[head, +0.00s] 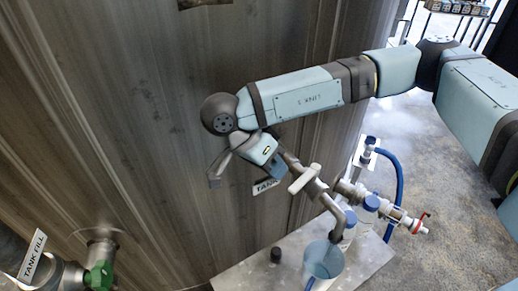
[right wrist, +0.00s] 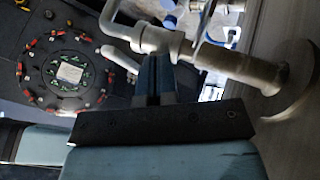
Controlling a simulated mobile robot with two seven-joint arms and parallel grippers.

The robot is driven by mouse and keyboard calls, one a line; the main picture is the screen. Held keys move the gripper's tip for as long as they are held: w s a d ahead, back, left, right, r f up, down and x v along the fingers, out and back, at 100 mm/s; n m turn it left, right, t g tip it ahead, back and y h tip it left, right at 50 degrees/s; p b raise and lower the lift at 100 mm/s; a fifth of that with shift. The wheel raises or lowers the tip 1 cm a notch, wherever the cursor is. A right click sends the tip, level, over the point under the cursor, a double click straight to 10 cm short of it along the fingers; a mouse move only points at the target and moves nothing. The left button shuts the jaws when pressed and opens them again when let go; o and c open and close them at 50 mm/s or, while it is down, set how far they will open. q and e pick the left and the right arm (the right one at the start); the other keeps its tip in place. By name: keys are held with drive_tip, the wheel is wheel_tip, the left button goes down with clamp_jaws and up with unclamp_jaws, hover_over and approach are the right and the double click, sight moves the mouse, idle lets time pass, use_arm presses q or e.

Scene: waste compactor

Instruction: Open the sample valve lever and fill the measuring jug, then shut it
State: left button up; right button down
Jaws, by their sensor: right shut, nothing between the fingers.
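The sample valve is a grey metal pipe (head: 320,191) coming out of the tank wall, with a bent spout (head: 346,218) at its end. Its pale lever (head: 304,179) lies across the pipe. The measuring jug (head: 322,266) stands under the spout; its bluish inside shows, but I cannot tell the fill level. My right gripper (head: 272,171) is shut and empty, beside the pipe on the wall side of the lever. In the right wrist view the fingers (right wrist: 155,78) are close below the pipe (right wrist: 230,62), with the lever (right wrist: 120,58) to their left; contact is unclear. My left gripper is out of view.
A small black cap (head: 276,255) sits on the shelf (head: 240,275). A green valve (head: 98,275) is at lower left.

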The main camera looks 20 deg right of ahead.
sight(293, 184)
drive_tip(key=shift+s+d+r, duration=0.1)
drive_tip(key=shift+s+d, duration=0.15)
drive_tip(key=shift+s, duration=0.35)
drive_tip(key=shift+s+d, duration=0.25)
drive_tip(key=shift+s, duration=0.3)
drive_tip(key=shift+s, duration=0.1)
drive_tip(key=shift+s+d+n+t+b, duration=0.1)
drive_tip(key=shift+s+n+t+b, duration=0.4)
drive_tip(key=shift+s+n+b, duration=0.35)
drive_tip(key=v, duration=1.3)
drive_tip(key=shift+a+r, duration=0.15)
drive_tip(key=shift+a, duration=0.3)
